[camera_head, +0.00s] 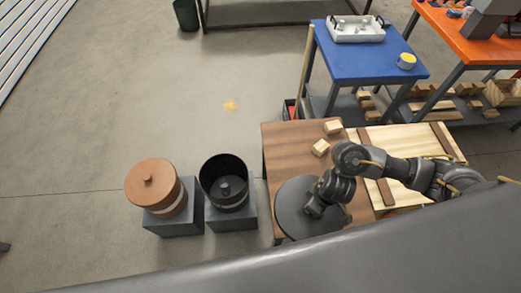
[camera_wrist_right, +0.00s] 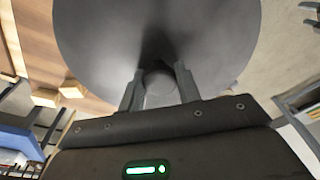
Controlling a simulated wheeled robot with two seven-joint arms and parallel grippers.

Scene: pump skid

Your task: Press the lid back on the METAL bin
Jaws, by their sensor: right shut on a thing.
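A dark grey round lid (camera_head: 290,213) is over the brown wooden table in the head view. It also fills the top of the right wrist view (camera_wrist_right: 100,40). My right gripper (camera_wrist_right: 158,88) is shut on the lid's central knob; in the head view it (camera_head: 313,208) is above the lid. Whether the lid touches the table I cannot tell. A black open bin (camera_head: 208,186) with a pale band stands on a grey block left of the table. A dark knobbed shape shows inside it. No label is readable. My left gripper is not in view.
A bin with a copper-coloured lid (camera_head: 150,186) stands on another block, left of the black bin. Wooden blocks (camera_head: 320,148) lie on the brown table (camera_head: 283,150), near a pale crate-like top (camera_head: 405,150). A blue table (camera_head: 350,65) stands behind. The floor left is clear.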

